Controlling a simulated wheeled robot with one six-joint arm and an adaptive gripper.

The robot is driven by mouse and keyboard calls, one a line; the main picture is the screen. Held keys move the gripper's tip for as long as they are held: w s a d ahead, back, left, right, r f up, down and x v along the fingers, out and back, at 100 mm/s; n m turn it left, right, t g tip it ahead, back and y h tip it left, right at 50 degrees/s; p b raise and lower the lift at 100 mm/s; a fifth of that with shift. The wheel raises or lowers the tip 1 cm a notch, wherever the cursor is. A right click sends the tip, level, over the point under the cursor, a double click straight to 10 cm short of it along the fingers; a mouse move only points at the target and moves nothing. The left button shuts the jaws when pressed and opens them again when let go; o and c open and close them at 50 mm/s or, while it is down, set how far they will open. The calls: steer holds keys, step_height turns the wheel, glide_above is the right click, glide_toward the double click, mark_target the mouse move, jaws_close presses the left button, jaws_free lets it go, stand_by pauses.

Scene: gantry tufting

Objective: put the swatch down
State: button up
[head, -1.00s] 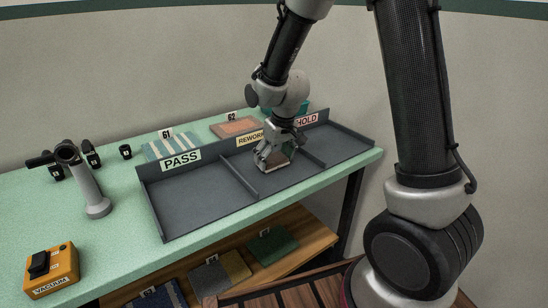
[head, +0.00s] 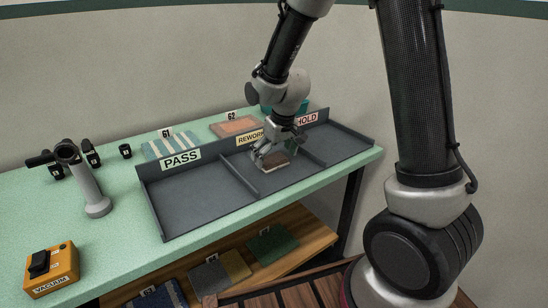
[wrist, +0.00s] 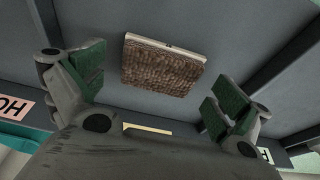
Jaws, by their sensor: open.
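The swatch (head: 274,162), a small brown textured square with a pale edge, lies flat in the middle compartment of the dark grey tray (head: 205,199), the one labelled REWORK. In the wrist view the swatch (wrist: 163,66) lies on the tray floor beyond the fingertips, with a gap around it. My gripper (head: 271,150) is just above and behind the swatch in the head view. In the wrist view its green-padded fingers (wrist: 158,85) are spread wide, with nothing between them.
The tray's PASS compartment at left and HOLD compartment at right look empty. Swatches 61 (head: 172,144) and 62 (head: 236,127) lie behind the tray. A grey stand (head: 92,195) and an orange VACUUM box (head: 52,269) are at left. More samples lie on the wooden shelf (head: 305,238) below.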

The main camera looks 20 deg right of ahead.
steer(key=v, duration=1.2)
steer(key=s+d+r+m, duration=0.1)
steer(key=s+d+r, duration=0.1)
steer(key=s+d, duration=0.2)
steer(key=s+d+r+m+t, duration=0.1)
steer(key=s+d+r, duration=0.2)
steer(key=s, duration=0.8)
steer(key=s+d+r+m+h, duration=0.1)
steer(key=s+d+r, duration=0.1)
steer(key=s+d, duration=0.4)
steer(key=shift+s+d+r+m, duration=0.3)
steer(key=shift+s+d+r, duration=0.1)
steer(key=shift+s, duration=0.8)
